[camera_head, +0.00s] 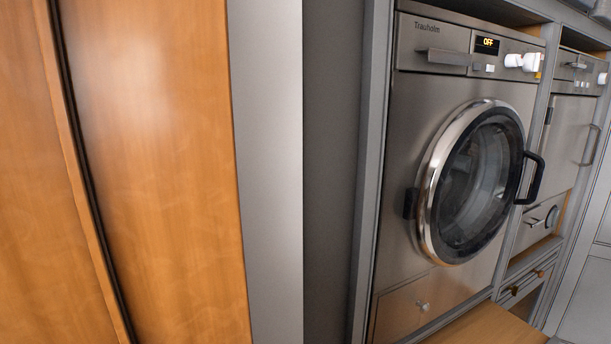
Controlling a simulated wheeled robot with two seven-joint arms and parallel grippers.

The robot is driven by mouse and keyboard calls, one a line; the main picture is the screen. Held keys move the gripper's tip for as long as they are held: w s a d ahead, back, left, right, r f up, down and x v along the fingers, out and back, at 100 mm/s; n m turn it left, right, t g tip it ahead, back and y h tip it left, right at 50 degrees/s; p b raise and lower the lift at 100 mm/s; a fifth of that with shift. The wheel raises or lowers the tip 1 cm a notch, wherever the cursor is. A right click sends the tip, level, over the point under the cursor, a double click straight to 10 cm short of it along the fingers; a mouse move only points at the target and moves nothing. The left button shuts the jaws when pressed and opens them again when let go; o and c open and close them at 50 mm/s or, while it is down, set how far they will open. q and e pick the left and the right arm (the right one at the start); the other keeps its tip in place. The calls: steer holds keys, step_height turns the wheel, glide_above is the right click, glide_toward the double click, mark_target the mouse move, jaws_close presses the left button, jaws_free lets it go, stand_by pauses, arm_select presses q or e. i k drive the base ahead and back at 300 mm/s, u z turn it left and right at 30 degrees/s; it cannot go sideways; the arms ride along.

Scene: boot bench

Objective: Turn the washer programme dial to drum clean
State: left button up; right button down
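The washer (400,180) stands at the right of the head view, with a round glass door (478,185) that appears shut. Its control panel has a small display (487,44) reading "OFF". The white programme dial (514,61) sticks out to the right of the display, with another white part (531,62) beside it. The dial's markings are too small to read. Neither of my grippers is in view.
A wooden panel (160,170) and a pale grey upright edge (268,170) fill the left side. A second appliance (572,130) stands right of the washer. Drawers (525,285) and a wooden surface (485,328) lie low at the right.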

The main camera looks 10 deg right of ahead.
mark_target(532, 61)
steer(key=k, duration=0.5)
steer(key=z, duration=2.8)
steer(key=i, duration=3.7)
steer(key=u, duration=3.95)
